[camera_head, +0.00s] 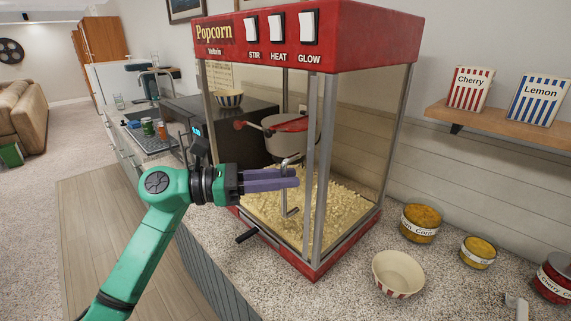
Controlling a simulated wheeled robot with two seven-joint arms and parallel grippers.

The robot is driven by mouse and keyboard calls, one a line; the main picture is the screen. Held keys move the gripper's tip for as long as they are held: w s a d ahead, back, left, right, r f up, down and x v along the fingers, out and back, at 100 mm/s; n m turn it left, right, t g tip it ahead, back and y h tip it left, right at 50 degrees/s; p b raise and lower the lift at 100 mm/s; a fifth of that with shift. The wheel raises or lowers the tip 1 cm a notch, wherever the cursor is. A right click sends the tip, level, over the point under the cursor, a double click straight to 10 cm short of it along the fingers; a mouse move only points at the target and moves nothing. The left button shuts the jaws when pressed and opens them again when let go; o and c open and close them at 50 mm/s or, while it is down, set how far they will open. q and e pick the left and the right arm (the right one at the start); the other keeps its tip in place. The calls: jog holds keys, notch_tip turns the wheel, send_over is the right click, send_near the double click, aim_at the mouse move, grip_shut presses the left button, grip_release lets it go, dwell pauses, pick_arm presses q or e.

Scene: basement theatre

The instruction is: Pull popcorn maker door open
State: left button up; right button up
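The red popcorn maker (309,65) stands on the speckled counter, with glass sides and popcorn (335,205) inside. Its glass door is on the side facing me, with a metal handle (291,211) near the door's right edge. The door looks shut or nearly so; I cannot tell if there is a slight gap. My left gripper (297,178) reaches in from the left at handle height. Its purple fingers cover the middle of the handle, which shows above and below them. I cannot tell whether they close on it. My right gripper is out of view.
A striped bowl (398,275) and corn tins (420,222) stand on the counter right of the machine. A wooden shelf (500,121) holds Cherry and Lemon boxes. A small black-ended lever (246,236) sticks out low at the machine's front.

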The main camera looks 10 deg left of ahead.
pick_arm(q)
jog(key=shift+d, duration=0.15)
grip_shut()
dwell(1.4)
